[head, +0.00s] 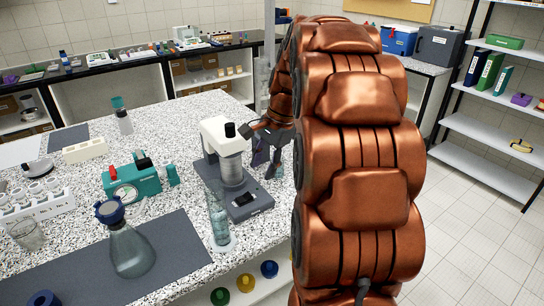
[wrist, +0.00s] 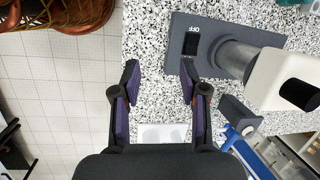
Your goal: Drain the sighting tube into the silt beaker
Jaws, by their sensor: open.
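A tall clear tube (head: 218,222), which looks like the sighting tube, stands upright on a pale round foot at the front of the sieve shaker (head: 222,142). A small glass beaker (head: 28,236), possibly the silt beaker, stands at the far left; I cannot read any label. My gripper (head: 267,166) is just right of the shaker, pointing down, apart from the tube and beaker. In the wrist view my gripper (wrist: 159,80) is open and empty, with bare speckled counter between its fingers. The shaker's grey base (wrist: 205,28) with a black OFF switch lies beyond the fingers.
A stoppered conical flask (head: 131,252) stands on a dark mat (head: 185,262) left of the tube. A teal device with a gauge (head: 140,182) and a white rack of cups (head: 38,205) are farther left. Coloured cups (head: 245,282) sit below the counter's front edge.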

